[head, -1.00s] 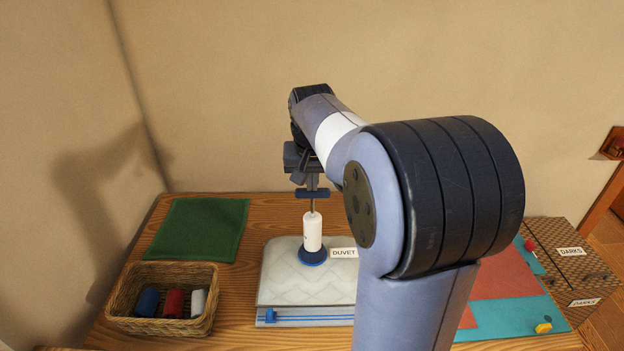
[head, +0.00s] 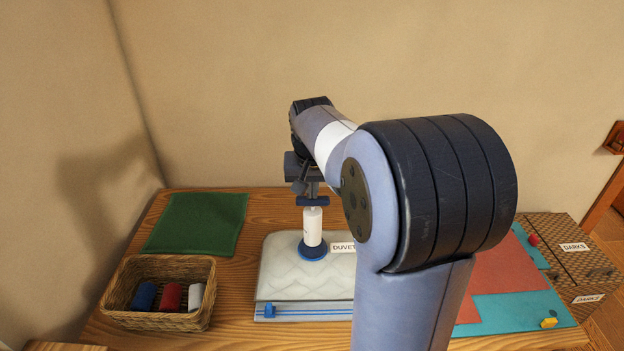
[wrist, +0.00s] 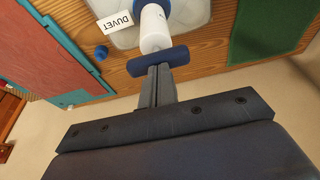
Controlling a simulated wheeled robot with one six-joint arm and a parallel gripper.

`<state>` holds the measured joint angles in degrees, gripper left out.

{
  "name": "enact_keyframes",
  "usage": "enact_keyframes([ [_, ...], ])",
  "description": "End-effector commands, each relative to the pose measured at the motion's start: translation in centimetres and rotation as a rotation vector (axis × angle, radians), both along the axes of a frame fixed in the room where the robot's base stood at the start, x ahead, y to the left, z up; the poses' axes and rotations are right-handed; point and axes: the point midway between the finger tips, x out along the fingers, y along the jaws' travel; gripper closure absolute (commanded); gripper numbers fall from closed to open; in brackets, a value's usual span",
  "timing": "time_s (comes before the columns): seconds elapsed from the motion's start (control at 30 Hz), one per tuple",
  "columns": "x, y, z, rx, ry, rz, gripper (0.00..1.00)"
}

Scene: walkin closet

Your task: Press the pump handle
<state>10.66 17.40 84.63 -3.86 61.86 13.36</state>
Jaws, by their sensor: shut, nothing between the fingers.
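The pump has a white cylinder (head: 313,226) on a blue base ring (head: 313,250), standing upright on a pale quilted bag (head: 285,277) labelled DUVET. Its blue crossbar handle (head: 313,201) sits right down at the cylinder's top, with almost no rod showing. In the wrist view the handle (wrist: 157,61) lies across the cylinder (wrist: 154,28). My gripper (head: 312,191) is above the handle, its shut, empty fingers pointing down. In the wrist view the fingertips (wrist: 158,69) appear to touch the handle's top. My arm hides the bag's right part.
A wicker basket (head: 158,320) with blue, red and white rolls stands front left. A green cloth (head: 197,223) lies behind it. A teal and red panel (head: 507,281) and DARKS boxes (head: 577,253) are at the right. A blue slider (head: 269,311) is on the bag's front edge.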

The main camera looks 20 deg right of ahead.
Motion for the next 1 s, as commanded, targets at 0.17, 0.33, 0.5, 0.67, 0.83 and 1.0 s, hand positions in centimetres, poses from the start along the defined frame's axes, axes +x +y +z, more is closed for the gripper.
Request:
enact_keyframes([
  [0.17, -0.1, 0.0, 3.1, 0.0, 0.0, 0.0, 1.0],
  [0.33, -0.9, 0.3, 6.0, -0.001, -0.007, 0.002, 1.0],
  [0.5, -1.8, 0.7, 9.5, 0.0, -0.005, 0.002, 1.0],
  [0.67, -2.4, 1.0, 11.6, -0.001, -0.003, 0.001, 1.0],
  [0.83, -2.7, 1.1, 12.6, 0.0, -0.001, 0.001, 1.0],
  [1.0, -2.7, 1.1, 12.6, 0.0, 0.0, 0.001, 1.0],
])
